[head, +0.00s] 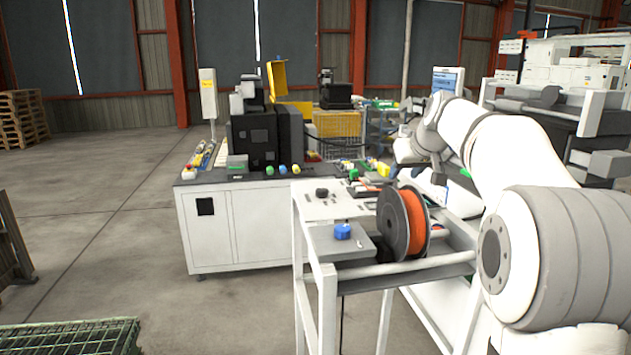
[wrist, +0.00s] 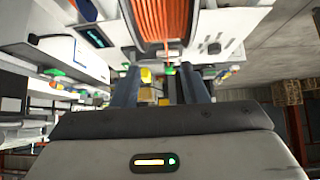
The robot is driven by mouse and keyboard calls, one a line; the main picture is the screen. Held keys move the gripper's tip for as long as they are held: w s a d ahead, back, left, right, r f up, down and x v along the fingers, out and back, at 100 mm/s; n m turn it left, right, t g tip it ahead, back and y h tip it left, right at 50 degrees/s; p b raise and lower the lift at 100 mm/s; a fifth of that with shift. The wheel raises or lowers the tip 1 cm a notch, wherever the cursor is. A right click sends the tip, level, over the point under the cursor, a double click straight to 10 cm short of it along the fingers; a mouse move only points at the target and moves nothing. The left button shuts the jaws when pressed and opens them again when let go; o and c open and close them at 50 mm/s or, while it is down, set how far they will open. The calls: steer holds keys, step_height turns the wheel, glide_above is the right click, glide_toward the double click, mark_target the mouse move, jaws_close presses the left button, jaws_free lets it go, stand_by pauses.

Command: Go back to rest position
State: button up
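My white and grey arm reaches from the right edge of the head view toward the middle, above and behind the cart. Its end, with my gripper, is near the cart's far side, and its fingers are hard to make out there. In the wrist view my gripper (wrist: 160,85) shows two dark fingers standing apart. It looks open, with no held thing visible. Small yellow items appear between the fingers and look like background.
A white cart (head: 327,270) carries an orange filament spool (head: 413,222) and a small blue part (head: 342,231). The spool also shows in the wrist view (wrist: 160,22). A white bench (head: 245,225) with a black machine (head: 265,135) stands behind. Floor at left is largely clear; a green wire crate (head: 70,337) sits front left.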

steer(key=s+a+f+g+p, duration=0.1)
steer(key=s+a, duration=0.2)
steer(key=s, duration=0.6)
steer(key=s+a+f+g+p, duration=0.1)
steer(key=s+a+f, duration=0.1)
steer(key=s, duration=0.8)
steer(key=s+f+m+g, duration=0.1)
steer(key=s+f, duration=0.5)
steer(key=s, duration=0.4)
steer(key=s+a+f+m+g+h+p, duration=0.1)
steer(key=s+f, duration=0.6)
steer(key=s, duration=0.3)
steer(key=shift+s, duration=0.25)
